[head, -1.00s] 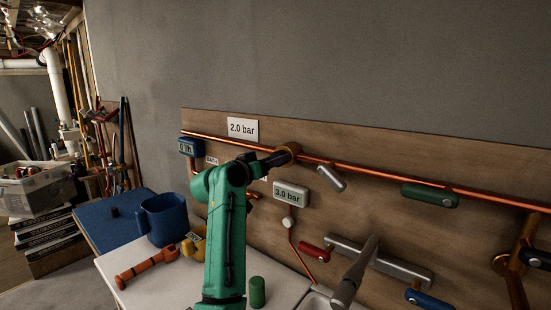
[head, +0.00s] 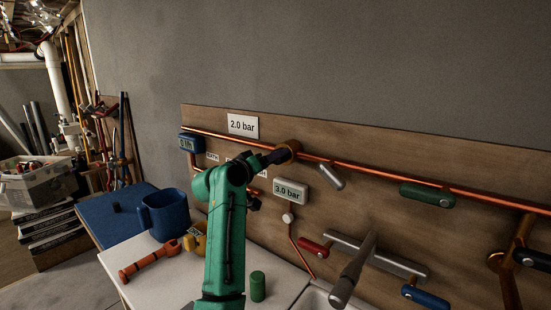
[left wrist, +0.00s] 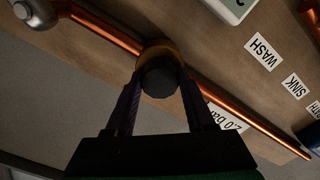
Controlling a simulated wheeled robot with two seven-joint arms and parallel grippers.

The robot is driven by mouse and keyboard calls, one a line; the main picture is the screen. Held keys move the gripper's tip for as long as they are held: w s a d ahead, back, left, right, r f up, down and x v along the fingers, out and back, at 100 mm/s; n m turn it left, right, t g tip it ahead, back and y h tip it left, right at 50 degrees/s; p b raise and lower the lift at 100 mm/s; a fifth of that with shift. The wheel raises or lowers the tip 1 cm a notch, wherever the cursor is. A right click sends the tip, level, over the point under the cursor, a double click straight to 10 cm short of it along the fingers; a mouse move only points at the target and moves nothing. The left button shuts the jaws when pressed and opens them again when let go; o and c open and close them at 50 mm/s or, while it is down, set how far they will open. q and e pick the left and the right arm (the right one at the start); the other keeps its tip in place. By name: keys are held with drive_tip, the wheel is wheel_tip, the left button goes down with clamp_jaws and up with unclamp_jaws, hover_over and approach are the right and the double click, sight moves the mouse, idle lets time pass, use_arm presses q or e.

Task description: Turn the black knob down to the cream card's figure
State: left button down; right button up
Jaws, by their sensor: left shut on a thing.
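My left gripper (head: 272,157) is at the brass fitting (head: 288,150) on the copper pipe. In the left wrist view its two fingers (left wrist: 160,84) are closed on either side of the black knob (left wrist: 158,80), which sits in front of the brass collar. In the head view the gripper hides most of the knob. The pale cream card (head: 243,126) above the pipe reads "2.0 bar"; it shows partly behind a finger in the left wrist view (left wrist: 225,118). The grey gauge (head: 291,190) below reads "3.0 bar". My right gripper is not in view.
Green (head: 427,194), red (head: 313,246) and blue (head: 426,298) lever handles are on the wooden board. A grey spout-like part (head: 354,270) stands out at the front. A blue mug (head: 163,217), orange wrench (head: 150,261) and green cylinder (head: 258,286) are on the left.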

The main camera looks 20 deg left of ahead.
use_arm(q)
drive_tip(key=shift+c, duration=1.3)
unclamp_jaws()
drive_tip(key=shift+a, duration=0.1)
drive_tip(key=b+v, duration=0.6)
drive_tip(key=v, duration=0.8)
drive_tip(key=shift+s, duration=0.35)
